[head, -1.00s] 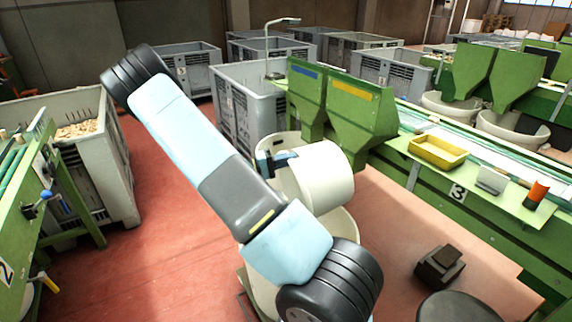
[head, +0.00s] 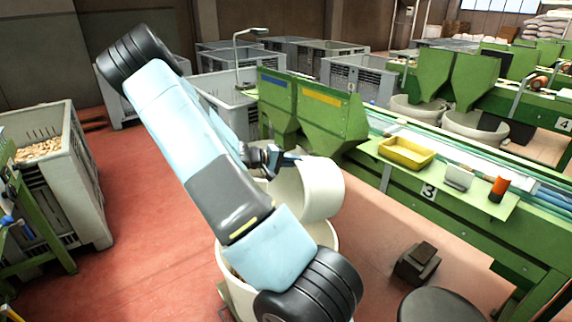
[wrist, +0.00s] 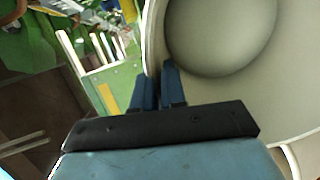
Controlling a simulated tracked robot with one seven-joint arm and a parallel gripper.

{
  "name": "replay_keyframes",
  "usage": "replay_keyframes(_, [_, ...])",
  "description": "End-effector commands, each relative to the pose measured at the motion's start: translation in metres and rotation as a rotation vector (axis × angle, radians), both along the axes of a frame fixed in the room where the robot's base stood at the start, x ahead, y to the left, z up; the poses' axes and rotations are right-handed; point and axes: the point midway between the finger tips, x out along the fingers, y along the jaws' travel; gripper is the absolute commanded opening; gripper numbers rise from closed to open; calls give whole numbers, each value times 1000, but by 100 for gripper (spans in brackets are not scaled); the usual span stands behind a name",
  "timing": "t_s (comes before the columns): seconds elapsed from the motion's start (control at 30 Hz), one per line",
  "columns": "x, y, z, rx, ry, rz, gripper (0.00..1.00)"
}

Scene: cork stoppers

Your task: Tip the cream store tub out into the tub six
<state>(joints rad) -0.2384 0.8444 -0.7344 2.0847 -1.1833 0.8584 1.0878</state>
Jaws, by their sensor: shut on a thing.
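The cream store tub (head: 322,190) is tipped well over on its side in the head view, its mouth turned towards the lower left. My gripper (head: 288,157) is shut on its rim. In the wrist view the blue fingers of my gripper (wrist: 157,80) pinch the rim, and the store tub's inside (wrist: 220,35) looks smooth and bare where it shows. Below it stands another cream tub (head: 326,236), apparently the tub six, though I see no number on it. My arm hides much of this lower tub and most of its contents.
Green hoppers (head: 325,122) and a green bench marked 3 (head: 455,205), with a yellow tray (head: 406,152), stand behind and right. A black stool (head: 447,306) and a dark pedal-like box (head: 417,264) are at lower right. A grey crate of corks (head: 75,185) stands left.

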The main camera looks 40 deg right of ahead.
Motion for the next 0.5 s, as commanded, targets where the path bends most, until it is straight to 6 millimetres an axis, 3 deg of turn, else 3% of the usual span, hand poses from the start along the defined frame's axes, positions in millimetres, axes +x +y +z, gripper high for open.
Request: replay_keyframes(0.5, [-13,-57,6,229,-56,-5,0])
